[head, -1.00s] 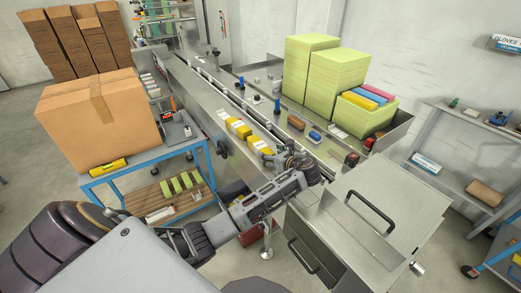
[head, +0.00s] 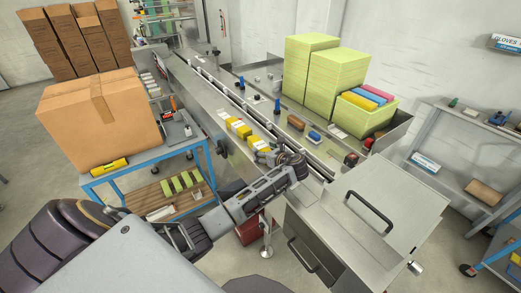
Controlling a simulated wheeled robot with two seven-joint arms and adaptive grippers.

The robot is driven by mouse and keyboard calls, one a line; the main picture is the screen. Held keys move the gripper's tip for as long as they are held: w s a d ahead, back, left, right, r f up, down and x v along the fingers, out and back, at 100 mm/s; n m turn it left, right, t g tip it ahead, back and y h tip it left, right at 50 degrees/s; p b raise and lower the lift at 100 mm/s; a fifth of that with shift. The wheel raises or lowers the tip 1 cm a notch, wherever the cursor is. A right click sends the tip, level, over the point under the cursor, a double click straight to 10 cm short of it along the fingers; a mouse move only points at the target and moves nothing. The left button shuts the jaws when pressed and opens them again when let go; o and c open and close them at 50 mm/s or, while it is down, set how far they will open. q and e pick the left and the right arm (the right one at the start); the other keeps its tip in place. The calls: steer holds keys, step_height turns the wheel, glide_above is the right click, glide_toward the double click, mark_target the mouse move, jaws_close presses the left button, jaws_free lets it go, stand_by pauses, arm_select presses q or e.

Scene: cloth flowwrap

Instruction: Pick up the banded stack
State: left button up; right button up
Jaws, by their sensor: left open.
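Three yellow stacks with white bands sit in a row on the steel conveyor: a far one (head: 219,114), a middle one (head: 238,128) and a near one (head: 257,143). My left gripper (head: 268,157) is open at the near end of the row, right beside the near banded stack and partly covering it. I cannot tell whether its fingers touch that stack. My right gripper is out of view.
A brown block (head: 296,122) and a blue one (head: 314,137) lie on the machine's far side. Tall green stacks (head: 338,75) stand behind them. A steel cabinet (head: 385,205) is at right. A large carton (head: 97,120) sits on a blue cart at left.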

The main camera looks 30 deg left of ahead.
arm_select(q)
steer(key=c, duration=1)
steer(key=shift+r, duration=0.1)
steer(key=shift+r+b, duration=0.4)
steer(key=shift+r, duration=4.55)
steer(key=shift+f, duration=0.1)
